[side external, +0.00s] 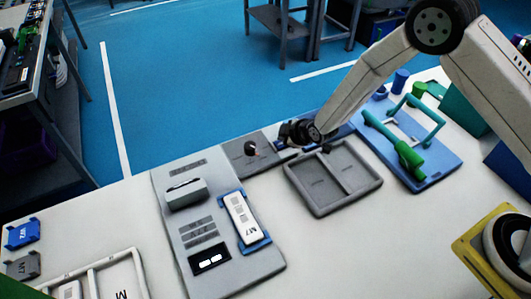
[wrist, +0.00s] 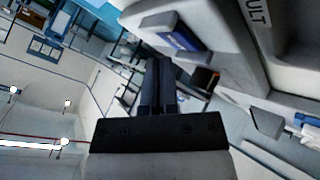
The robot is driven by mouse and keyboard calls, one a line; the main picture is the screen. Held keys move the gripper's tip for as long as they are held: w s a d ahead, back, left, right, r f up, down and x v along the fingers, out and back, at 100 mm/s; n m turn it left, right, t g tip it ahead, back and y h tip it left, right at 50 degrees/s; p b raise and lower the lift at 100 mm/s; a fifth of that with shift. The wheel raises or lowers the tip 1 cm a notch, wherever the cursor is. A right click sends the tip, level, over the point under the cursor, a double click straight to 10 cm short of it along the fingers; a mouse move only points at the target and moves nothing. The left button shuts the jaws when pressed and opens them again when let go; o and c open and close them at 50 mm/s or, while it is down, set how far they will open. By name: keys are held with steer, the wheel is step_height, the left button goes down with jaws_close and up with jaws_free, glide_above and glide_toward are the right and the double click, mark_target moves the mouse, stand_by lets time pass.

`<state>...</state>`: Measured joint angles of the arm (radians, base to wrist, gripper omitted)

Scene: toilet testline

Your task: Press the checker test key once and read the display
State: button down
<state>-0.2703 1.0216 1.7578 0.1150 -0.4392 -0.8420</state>
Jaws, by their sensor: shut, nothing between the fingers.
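The checker (side external: 187,250) is a grey panel on the table in the side view. Its small black display (side external: 210,258) shows two white blocks, too small to read. A white module marked M7 (side external: 241,220) lies in a blue holder on its right side. A dark grey plate (side external: 236,160) behind the panel carries a small round knob (side external: 250,147); I cannot tell whether this is the test key. My gripper (side external: 282,146) is just right of the knob, apart from it. In the wrist view my gripper (wrist: 159,68) has its dark fingers together and empty.
A grey two-compartment tray (side external: 333,179) stands right of the checker. Beyond it is a blue board (side external: 437,170) with a green handled tool (side external: 395,143). A white frame (side external: 137,270) and blue and grey clips (side external: 22,233) lie at left.

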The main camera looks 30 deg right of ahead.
steer(key=shift+f, duration=0.1)
stand_by(0.3)
steer(key=shift+f, duration=0.3)
steer(key=shift+f, duration=0.4)
stand_by(1.1)
steer(key=shift+r, duration=0.8)
steer(key=shift+r, duration=0.1)
steer(key=shift+r, duration=2.4)
